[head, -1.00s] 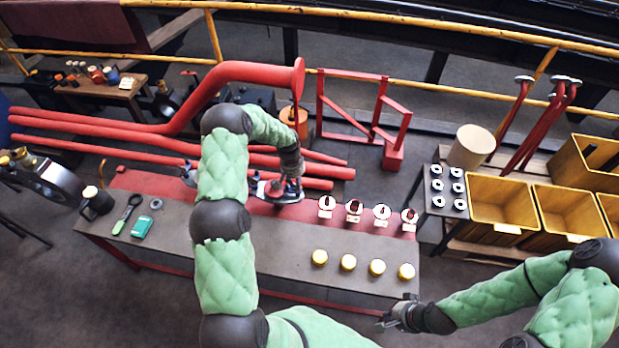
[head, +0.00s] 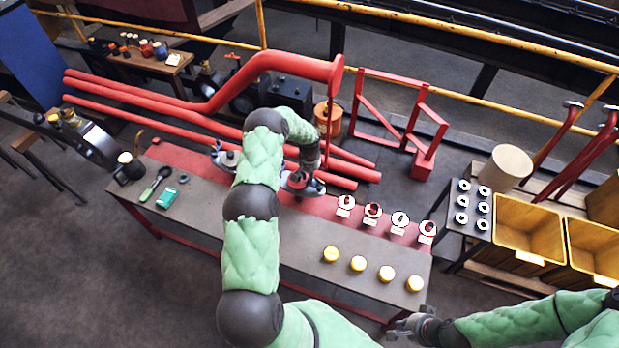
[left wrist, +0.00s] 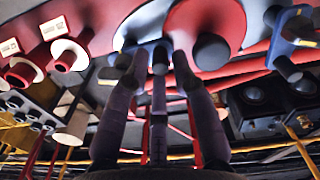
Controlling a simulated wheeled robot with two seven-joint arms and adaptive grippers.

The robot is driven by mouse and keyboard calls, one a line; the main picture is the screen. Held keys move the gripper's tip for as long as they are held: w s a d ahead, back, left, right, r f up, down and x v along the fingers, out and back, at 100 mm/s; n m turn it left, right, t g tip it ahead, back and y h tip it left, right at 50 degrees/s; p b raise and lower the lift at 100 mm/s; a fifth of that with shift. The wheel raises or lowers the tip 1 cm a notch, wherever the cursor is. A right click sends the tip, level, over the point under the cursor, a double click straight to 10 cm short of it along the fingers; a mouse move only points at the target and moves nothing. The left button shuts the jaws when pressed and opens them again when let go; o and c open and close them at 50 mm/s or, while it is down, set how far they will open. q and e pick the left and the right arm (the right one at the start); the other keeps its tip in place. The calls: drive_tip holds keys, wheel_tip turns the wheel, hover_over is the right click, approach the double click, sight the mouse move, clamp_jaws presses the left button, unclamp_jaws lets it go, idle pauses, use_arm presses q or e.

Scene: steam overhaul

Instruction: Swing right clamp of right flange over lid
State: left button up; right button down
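The right flange (head: 314,188) is on the back of the workbench, largely hidden by my left gripper (head: 303,178) and wrist. In the left wrist view its red lid (left wrist: 236,14) with a black knob (left wrist: 211,52) is beside my fingers. A small bluish clamp with a dark end (left wrist: 160,58) shows between the fingertips of my left gripper (left wrist: 155,52). These fingers are apart; contact with the clamp cannot be made out. The left flange (head: 228,157) is partly behind my left arm. My right gripper (head: 405,328) is empty near the bench's front right corner, its fingers seemingly apart.
Several labelled ring parts (head: 372,211) stand right of the flange, and several yellow caps (head: 358,263) along the front of the workbench (head: 205,218). Red pipes (head: 190,121) run behind.

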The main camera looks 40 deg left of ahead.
use_arm(q)
drive_tip(key=shift+f, duration=0.45)
clamp_jaws()
drive_tip(key=shift+w+a+m+b, duration=0.15)
drive_tip(key=shift+m+b, duration=0.25)
drive_tip(key=shift+b, duration=0.45)
unclamp_jaws()
